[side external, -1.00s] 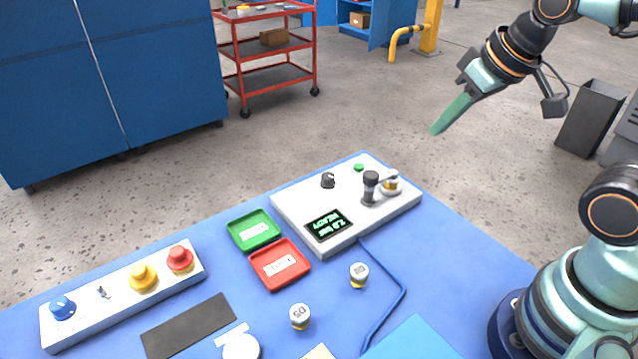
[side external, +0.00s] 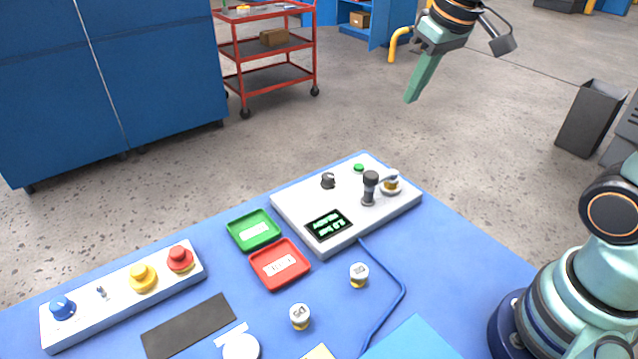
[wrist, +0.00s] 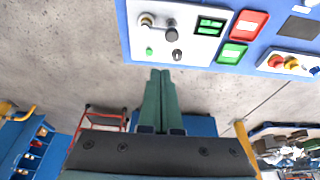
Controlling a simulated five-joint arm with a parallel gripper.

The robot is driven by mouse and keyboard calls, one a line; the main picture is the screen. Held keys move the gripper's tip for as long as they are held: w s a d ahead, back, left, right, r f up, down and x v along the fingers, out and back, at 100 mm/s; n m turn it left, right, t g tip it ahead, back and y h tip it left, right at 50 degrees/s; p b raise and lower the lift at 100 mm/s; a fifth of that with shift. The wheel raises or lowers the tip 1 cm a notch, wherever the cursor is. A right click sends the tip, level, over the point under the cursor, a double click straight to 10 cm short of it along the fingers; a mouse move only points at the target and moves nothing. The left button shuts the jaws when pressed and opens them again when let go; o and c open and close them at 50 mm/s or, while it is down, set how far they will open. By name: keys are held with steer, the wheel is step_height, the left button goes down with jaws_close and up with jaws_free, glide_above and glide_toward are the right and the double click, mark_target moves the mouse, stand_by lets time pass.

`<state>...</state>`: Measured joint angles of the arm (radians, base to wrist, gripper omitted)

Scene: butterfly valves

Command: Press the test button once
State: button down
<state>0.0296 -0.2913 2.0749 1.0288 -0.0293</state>
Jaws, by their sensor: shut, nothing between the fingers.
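The white test panel (side external: 300,203) lies at the far edge of the blue table. Its small green button (side external: 359,168) is at the far side, near a black knob (side external: 328,180). The wrist view also shows the green button (wrist: 149,51) on the panel (wrist: 200,48), at the top. My gripper (side external: 410,98) is shut and empty. It is in the air beyond and above the panel, apart from the button, fingers pointing down. In the wrist view my shut fingertips (wrist: 160,73) appear just below the button.
A valve fixture with a black post (side external: 369,187) and a brass-and-grey part (side external: 391,184) stands on the panel. A lit display (side external: 327,225) is at its near side. Green (side external: 233,232) and red (side external: 259,268) trays and a control box (side external: 118,299) lie to the left.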

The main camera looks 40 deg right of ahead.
steer(key=w+d+f+g, duration=0.2)
steer(key=w, duration=0.6)
steer(key=g, duration=0.2)
glide_above(359, 165)
step_height(359, 165, down, 7)
steer(key=shift+f, duration=0.15)
steer(key=shift+s+f, duration=0.1)
step_height(359, 165, down, 14)
steer(key=shift+r, duration=0.1)
